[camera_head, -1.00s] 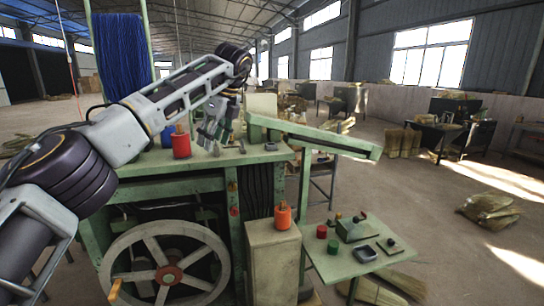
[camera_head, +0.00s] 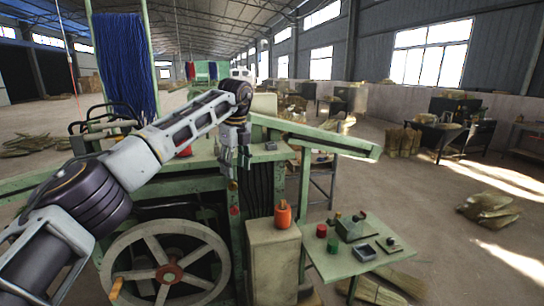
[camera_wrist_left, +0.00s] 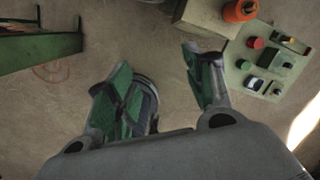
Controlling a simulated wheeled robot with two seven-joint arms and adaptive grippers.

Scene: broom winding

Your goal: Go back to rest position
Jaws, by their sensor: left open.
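My left arm comes in from the left in the head view, over the green winding machine (camera_head: 190,182). Its gripper (camera_head: 236,168) hangs pointing down at the machine's front edge. In the left wrist view the two fingers (camera_wrist_left: 160,75) are apart with only floor between them, so the gripper is open and empty. My right gripper is not in view.
A red spool (camera_head: 185,153) on the machine is mostly hidden by my arm. An orange spool (camera_head: 283,215) stands on a beige cabinet (camera_head: 272,262). A green side table (camera_head: 335,268) holds several small items. A spoked wheel (camera_head: 200,252) is below.

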